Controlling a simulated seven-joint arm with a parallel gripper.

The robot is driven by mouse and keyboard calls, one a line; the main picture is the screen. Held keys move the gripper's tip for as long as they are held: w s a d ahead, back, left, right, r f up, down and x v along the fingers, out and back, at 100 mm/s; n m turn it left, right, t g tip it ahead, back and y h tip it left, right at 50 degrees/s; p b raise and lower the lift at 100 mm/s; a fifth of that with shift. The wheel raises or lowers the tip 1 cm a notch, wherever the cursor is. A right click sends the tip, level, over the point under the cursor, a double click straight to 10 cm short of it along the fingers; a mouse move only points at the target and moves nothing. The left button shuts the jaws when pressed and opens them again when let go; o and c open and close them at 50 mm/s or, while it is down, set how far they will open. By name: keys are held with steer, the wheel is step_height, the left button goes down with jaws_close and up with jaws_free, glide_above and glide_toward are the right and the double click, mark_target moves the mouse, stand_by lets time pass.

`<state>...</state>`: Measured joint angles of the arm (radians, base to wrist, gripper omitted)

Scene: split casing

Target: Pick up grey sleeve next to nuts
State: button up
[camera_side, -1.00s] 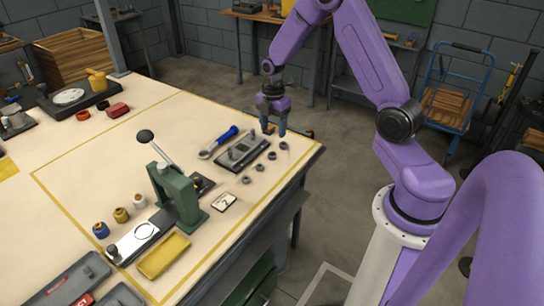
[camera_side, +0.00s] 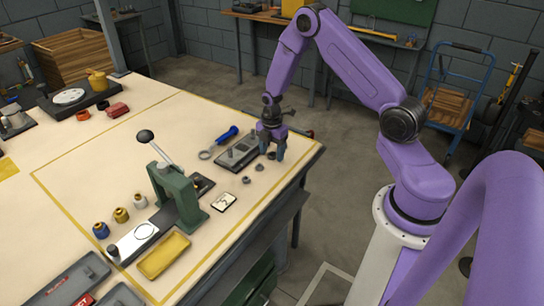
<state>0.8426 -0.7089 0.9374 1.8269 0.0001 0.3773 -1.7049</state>
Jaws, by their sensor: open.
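Several small dark grey round parts lie in a slanting row on the bench, right of a dark plate (camera_side: 238,152) with upright pegs. Two of them, one lower (camera_side: 246,180) and one further up (camera_side: 260,167), show clearly. They are too small for me to tell the grey sleeve from the nuts. My gripper (camera_side: 271,154) points down over the upper end of the row, open. One grey part shows between or just behind its fingertips; I cannot tell whether they touch it. The far end of the row is hidden by the gripper.
A blue-handled tool (camera_side: 228,134) lies beyond the plate. A green lever press (camera_side: 176,196) stands left of the row, with a white marked card (camera_side: 223,202) beside it. A yellow tray (camera_side: 164,255) lies nearer. The bench edge is close on the right.

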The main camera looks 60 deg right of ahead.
steer(key=c, duration=1.1)
steer(key=shift+c, duration=0.2)
steer(key=shift+r, duration=0.1)
